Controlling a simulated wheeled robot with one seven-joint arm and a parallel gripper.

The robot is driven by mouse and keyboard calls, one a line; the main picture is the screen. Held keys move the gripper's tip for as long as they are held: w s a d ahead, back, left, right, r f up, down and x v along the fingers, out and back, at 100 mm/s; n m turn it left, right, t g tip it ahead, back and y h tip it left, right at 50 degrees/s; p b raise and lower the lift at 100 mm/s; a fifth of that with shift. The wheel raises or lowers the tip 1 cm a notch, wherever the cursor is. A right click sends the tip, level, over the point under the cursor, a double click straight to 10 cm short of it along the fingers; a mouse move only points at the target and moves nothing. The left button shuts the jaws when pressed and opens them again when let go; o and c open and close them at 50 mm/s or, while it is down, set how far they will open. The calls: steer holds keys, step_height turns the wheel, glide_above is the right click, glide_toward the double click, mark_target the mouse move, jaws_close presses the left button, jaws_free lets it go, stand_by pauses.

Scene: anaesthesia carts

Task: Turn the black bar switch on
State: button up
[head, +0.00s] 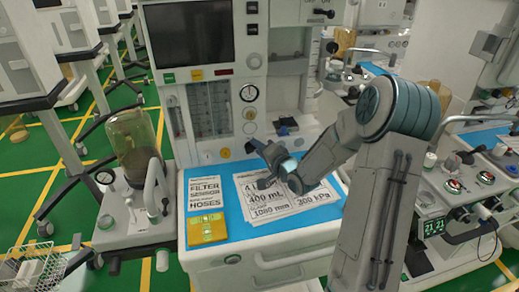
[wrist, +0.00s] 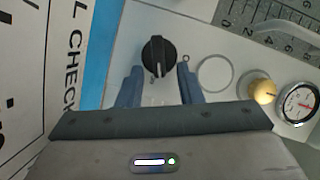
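The black bar switch (wrist: 158,50) is a round black knob with a raised bar and a small pale mark near its lower edge. It sits on the pale front panel in the wrist view. My gripper (wrist: 160,71) is open, with one blue-grey finger on each side of the knob's lower part. A gap shows between the knob and each fingertip, and I cannot tell the remaining depth.
A cream knob (wrist: 262,92) and a round gauge (wrist: 297,106) lie right of the switch. Below the panel, a blue worktop (head: 232,222) holds printed sheets (head: 270,205) and a yellow block (head: 207,229). A glass canister (head: 134,140) stands left, and another cart stands right.

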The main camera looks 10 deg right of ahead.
steer(key=v, duration=1.3)
steer(key=shift+s+d+r, duration=0.15)
steer(key=shift+s+d, duration=0.05)
steer(key=shift+s, duration=0.05)
